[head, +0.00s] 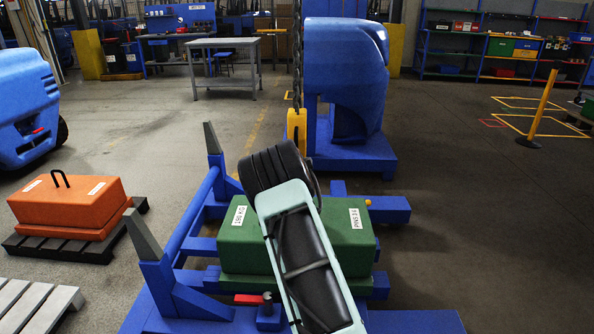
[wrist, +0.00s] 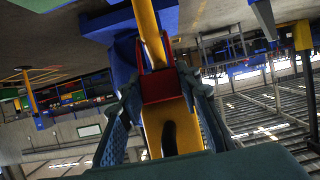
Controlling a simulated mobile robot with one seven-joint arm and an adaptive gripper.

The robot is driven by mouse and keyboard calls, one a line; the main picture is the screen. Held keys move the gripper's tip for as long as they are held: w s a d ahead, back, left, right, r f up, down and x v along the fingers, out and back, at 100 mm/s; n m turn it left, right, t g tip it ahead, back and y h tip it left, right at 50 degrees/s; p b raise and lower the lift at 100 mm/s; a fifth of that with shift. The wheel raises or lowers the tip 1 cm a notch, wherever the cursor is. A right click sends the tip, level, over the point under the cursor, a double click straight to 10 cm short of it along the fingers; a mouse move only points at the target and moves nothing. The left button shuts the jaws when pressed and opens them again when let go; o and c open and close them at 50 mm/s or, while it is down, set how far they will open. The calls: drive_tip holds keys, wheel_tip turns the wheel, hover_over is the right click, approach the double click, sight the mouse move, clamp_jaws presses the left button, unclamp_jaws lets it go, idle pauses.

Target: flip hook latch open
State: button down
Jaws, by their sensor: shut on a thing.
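A yellow hook (head: 297,128) hangs on a chain (head: 297,55) in the head view, above the green counterweight block (head: 240,245). My arm's dark wrist hides its lower part. In the wrist view, whose picture is upside down, the yellow hook body (wrist: 181,136) shows a dark opening. A red latch piece (wrist: 163,88) crosses the yellow part. My gripper (wrist: 162,92) has one finger on each side of the red piece and is shut on it. The fingers are hidden in the head view. I cannot tell the latch's exact angle.
The green block sits on a blue frame (head: 190,215) with grey-tipped upright posts. An orange weight (head: 68,205) rests on a dark pallet at the left. A blue machine (head: 345,70) stands behind the hook. Open floor lies to the right.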

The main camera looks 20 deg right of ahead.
drive_tip(key=c, duration=1.4)
unclamp_jaws()
drive_tip(key=shift+f, duration=0.15)
drive_tip(key=shift+s, duration=0.1)
drive_tip(key=v, duration=1.2)
